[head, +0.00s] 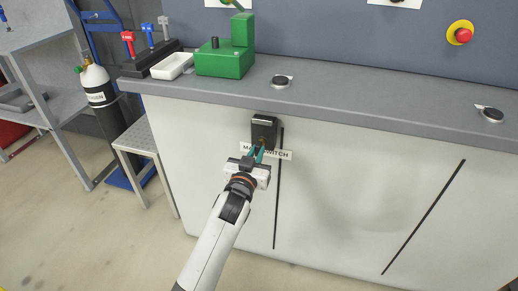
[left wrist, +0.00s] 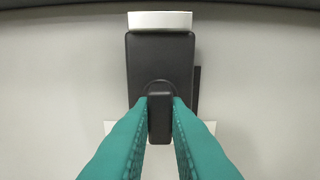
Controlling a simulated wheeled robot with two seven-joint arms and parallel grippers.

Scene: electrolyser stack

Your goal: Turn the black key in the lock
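The lock is a dark box (head: 264,128) on the white front of the bench, and it fills the middle of the left wrist view (left wrist: 160,62). The black key (left wrist: 160,118) stands out from the lock's round face and looks upright. My left gripper (head: 258,152) reaches the lock from below. In the left wrist view its teal fingers (left wrist: 160,110) lie against both sides of the key with no clear gap. In the head view the fingers hide most of the key. My right gripper is not in view.
A label (head: 280,154) reading partly "SWITCH" sits under the lock, partly covered by my gripper. The grey bench top (head: 350,102) overhangs above. A green block (head: 225,62), a white tray (head: 172,66) and a red emergency button (head: 460,33) are farther up. A metal stool (head: 138,138) stands left.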

